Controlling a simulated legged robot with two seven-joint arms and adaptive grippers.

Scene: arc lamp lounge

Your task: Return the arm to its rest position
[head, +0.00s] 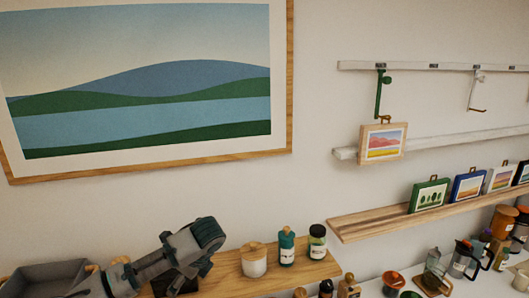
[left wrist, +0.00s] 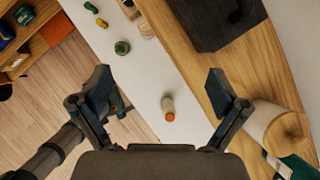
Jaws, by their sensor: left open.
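My left gripper (head: 200,243) is at the lower left of the head view, in front of the wooden shelf with jars. In the left wrist view my left gripper (left wrist: 160,95) has its two dark fingers wide apart, with nothing between them. A pale bottle with an orange cap (left wrist: 169,108) shows beyond the gap, on a white surface lower down. My right gripper is not seen; a dark jointed bar at the lower left of the wrist view may be part of my own arm.
The low wooden shelf (head: 222,276) carries a pale lidded jar (head: 254,261), a teal bottle (head: 287,248) and a green jar (head: 317,244). A small framed picture (head: 382,145) hangs from a green hook (head: 380,93). Small frames and kitchen items stand at right.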

